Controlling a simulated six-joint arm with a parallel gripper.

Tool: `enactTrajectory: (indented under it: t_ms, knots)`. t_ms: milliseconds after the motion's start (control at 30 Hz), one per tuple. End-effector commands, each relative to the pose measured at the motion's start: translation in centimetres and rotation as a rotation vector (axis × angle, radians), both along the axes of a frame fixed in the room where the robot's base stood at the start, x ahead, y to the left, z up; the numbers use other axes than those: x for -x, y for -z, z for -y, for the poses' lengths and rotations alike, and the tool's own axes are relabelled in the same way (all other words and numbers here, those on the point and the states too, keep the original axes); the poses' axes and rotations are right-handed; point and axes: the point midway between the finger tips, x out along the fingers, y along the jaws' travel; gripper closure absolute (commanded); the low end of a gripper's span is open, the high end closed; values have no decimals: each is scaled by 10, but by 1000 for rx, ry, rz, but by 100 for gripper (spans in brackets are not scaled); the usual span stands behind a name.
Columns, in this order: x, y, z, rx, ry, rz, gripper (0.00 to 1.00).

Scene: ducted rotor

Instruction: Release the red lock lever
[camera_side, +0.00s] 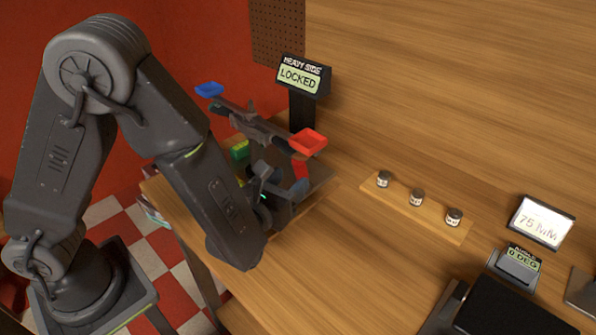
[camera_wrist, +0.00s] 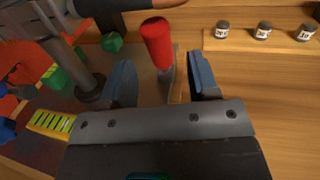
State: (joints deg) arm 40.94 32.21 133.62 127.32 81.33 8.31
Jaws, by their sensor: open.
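The red lock lever (camera_side: 300,167) stands below the red pan of a balance beam in the side view. In the wrist view its red rounded handle (camera_wrist: 157,42) is upright on a grey stem. My gripper (camera_side: 287,190) is just below and beside the lever. In the wrist view my gripper's two blue-grey fingers (camera_wrist: 162,70) are apart, with the lever in the gap between them or just beyond the tips. Gaps show on both sides of the handle. A display (camera_side: 300,76) above the balance reads "HEAVY SIDE LOCKED".
The balance beam (camera_side: 255,125) has a blue pan (camera_side: 209,90) and a red pan (camera_side: 308,142) above my gripper. Several small jars stand on a wooden strip (camera_side: 400,205) at right.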

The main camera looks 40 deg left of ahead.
Motion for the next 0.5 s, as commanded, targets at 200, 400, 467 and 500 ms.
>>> enactTrajectory:
  t_ms: [200,400,467,500]
  knots:
    - [-30,0,-6,0,-2,0,45]
    - [-39,0,-8,-1,0,0,45]
    - [-39,0,-8,-1,0,0,45]
    - [-39,0,-8,-1,0,0,45]
